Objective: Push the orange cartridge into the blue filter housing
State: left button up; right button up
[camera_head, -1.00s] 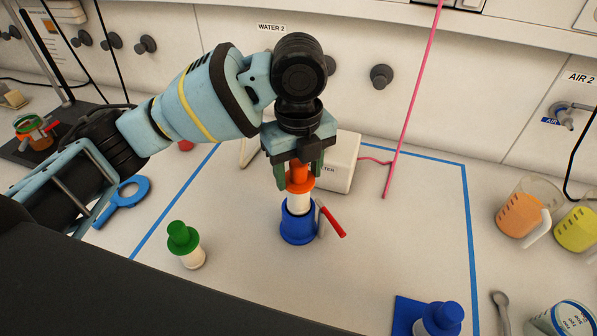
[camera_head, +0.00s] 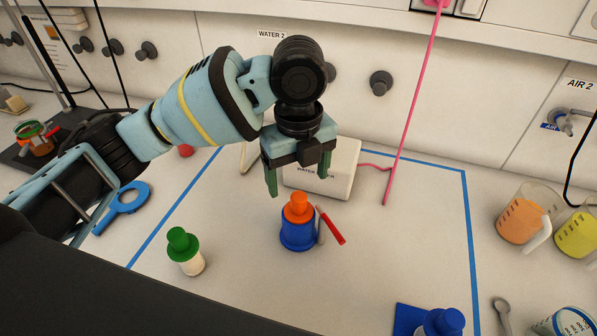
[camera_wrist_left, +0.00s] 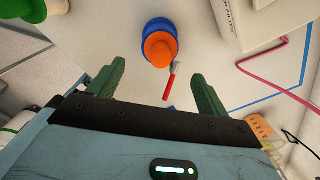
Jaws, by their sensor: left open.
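The blue filter housing (camera_head: 298,239) stands upright on the bench inside the blue tape outline. The orange cartridge (camera_head: 299,208) sits down in it, with only its orange cap showing above the blue rim. In the left wrist view the orange cap (camera_wrist_left: 159,48) lies within the blue housing (camera_wrist_left: 161,24). My left gripper (camera_head: 299,188) is open and empty, just above and behind the cap, fingers spread and apart from it; it also shows in the left wrist view (camera_wrist_left: 157,95). My right gripper is not in view.
A green-capped cartridge (camera_head: 184,250) is to the left, a blue one (camera_head: 443,319) at lower right. A white box (camera_head: 330,172) is behind. Beakers (camera_head: 527,212) stand at right.

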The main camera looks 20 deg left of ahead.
pick_arm(q)
notch_tip(320, 180, up, 8)
dwell(0.5)
jog(key=shift+f, duration=0.15)
